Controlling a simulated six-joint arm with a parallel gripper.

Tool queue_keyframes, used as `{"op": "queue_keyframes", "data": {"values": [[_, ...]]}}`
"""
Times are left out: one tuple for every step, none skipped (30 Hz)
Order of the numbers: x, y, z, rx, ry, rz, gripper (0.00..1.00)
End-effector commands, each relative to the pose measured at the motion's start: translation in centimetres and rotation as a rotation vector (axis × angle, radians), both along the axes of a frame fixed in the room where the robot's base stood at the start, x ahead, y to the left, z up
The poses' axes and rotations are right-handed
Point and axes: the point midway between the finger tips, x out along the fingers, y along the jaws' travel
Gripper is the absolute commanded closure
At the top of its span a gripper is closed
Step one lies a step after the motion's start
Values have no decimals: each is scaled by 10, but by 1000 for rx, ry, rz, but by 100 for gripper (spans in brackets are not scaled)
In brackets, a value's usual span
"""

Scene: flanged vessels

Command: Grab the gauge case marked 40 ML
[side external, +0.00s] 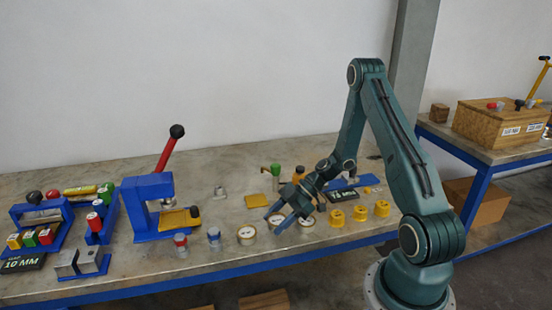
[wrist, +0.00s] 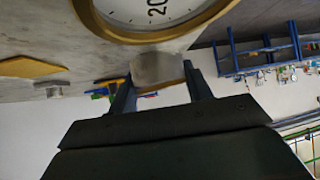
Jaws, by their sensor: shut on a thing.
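No 40 ML marking is readable.
Yellow flanged pieces (side external: 360,213) stand right of my gripper. A yellow plate (side external: 257,200) lies behind my gripper.

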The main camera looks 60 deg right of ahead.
Motion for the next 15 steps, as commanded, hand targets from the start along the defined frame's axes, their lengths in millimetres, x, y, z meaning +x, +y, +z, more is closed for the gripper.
{"op": "queue_keyframes", "data": {"values": [[0, 0, 7, -3, -4, 0, 78], [1, -1, 12, -3, -4, 0, 78], [1, -1, 17, -3, -4, 0, 78], [1, -1, 22, -2, -5, 0, 78], [1, -1, 27, -2, -5, 1, 78], [1, 0, 33, -2, -5, 0, 78], [1, 0, 39, -4, -5, 0, 78], [1, -1, 44, -3, -5, 1, 78], [1, -1, 51, -4, -5, 0, 78], [1, -1, 56, -3, -5, -1, 78], [0, -1, 62, -5, -5, 0, 78], [0, -1, 70, -4, -5, 0, 78], [1, -1, 76, -4, -6, 0, 78], [1, -1, 81, -4, -6, -1, 78], [0, -1, 89, -5, -5, 0, 78]]}}
